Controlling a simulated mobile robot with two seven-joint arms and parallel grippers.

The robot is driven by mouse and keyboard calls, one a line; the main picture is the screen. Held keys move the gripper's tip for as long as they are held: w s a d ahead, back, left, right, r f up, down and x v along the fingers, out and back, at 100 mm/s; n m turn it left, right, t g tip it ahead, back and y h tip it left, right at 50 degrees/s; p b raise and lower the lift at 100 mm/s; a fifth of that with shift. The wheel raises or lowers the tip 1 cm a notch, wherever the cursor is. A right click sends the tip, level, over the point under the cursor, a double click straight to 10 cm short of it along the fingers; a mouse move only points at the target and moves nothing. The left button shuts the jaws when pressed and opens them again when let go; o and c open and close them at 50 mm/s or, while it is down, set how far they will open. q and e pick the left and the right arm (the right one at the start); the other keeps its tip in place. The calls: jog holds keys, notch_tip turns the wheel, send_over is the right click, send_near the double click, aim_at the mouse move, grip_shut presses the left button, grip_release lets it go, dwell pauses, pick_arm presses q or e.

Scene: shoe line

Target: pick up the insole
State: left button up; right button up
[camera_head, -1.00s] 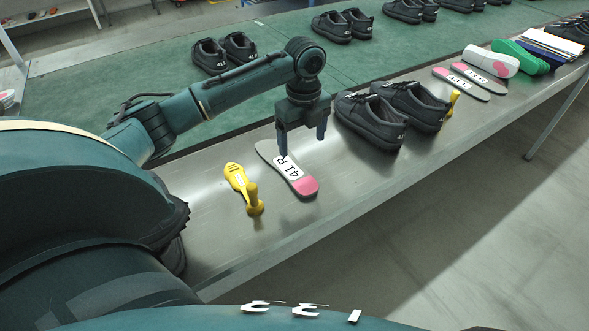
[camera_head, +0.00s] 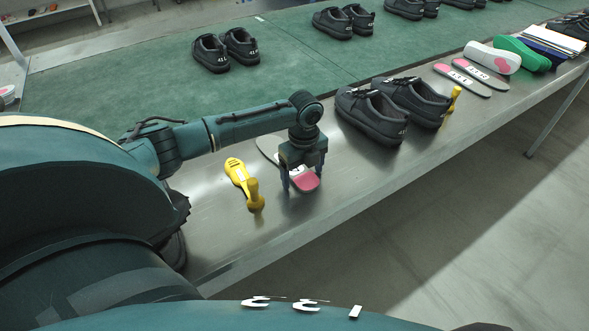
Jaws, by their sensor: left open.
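A grey insole (camera_head: 304,181) with a pink heel lies flat on the metal bench (camera_head: 205,215), its heel towards the front edge. My left gripper (camera_head: 303,186) is low over it, open, with a finger on either side of the pink heel end. The gripper hides most of the insole's middle and its white label; part of the grey toe end shows behind it. Whether the fingers touch the insole cannot be told. My right gripper is not in view.
A yellow tool (camera_head: 243,185) lies close left of the insole. A pair of black shoes (camera_head: 372,115) stands to the right, with another yellow tool (camera_head: 454,98) beyond. More insoles (camera_head: 463,80) lie farther right. Shoes stand on the green conveyor (camera_head: 140,90) behind.

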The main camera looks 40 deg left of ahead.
pick_arm(q)
jog(key=shift+c, duration=0.2)
jog(key=c, duration=1)
